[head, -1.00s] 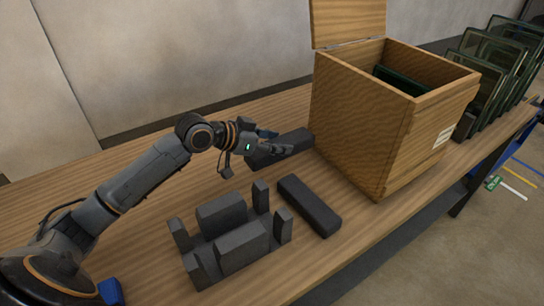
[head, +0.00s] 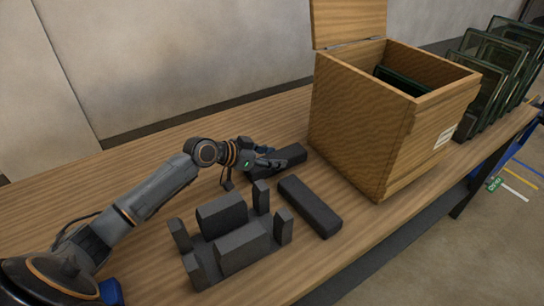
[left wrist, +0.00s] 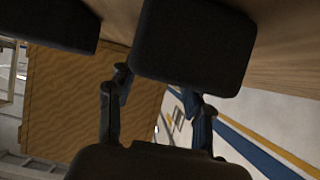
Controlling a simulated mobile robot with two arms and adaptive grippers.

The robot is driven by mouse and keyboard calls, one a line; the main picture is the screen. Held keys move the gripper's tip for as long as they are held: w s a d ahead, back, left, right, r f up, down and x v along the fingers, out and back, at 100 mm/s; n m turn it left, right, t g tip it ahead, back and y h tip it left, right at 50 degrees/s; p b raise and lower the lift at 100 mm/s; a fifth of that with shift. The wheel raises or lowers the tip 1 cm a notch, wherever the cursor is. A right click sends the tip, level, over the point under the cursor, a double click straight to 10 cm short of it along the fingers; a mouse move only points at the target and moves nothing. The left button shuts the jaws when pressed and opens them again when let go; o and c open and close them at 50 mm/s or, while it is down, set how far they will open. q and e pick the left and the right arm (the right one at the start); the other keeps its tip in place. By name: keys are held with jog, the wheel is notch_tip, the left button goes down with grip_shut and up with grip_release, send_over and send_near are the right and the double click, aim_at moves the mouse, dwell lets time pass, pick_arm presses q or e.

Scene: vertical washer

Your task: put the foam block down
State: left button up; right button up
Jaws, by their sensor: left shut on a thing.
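A dark grey foam block (head: 291,154) is in my left gripper (head: 266,161), at or just above the table left of the wooden box. The gripper covers part of it, and I cannot tell whether its underside touches the table. In the left wrist view the block (left wrist: 195,42) looms large at the fingertips of the left gripper (left wrist: 163,84), which is shut on it. A second dark foam block (head: 310,206) lies on the table nearer the camera. It seems to be the dark shape (left wrist: 45,20) at the wrist view's upper left. My right gripper is not in view.
A wooden box (head: 359,127) with its lid up stands right of the blocks, with dark-framed panels inside. A grey foam cradle (head: 238,247) with upright posts sits in front of the gripper. Framed glass panels (head: 490,75) stand at the far right. Table left of the box's back is clear.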

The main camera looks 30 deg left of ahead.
pick_arm(q)
jog(key=o, duration=0.9)
jog(key=shift+o, duration=0.2)
jog(key=shift+s+a+r, duration=0.1)
jog(key=shift+a+r, duration=0.05)
jog(key=shift+r, duration=0.05)
jog(key=p+v, duration=0.4)
jog(key=v, duration=0.7)
jog(key=shift+s, duration=0.3)
jog(key=shift+a+r, duration=0.1)
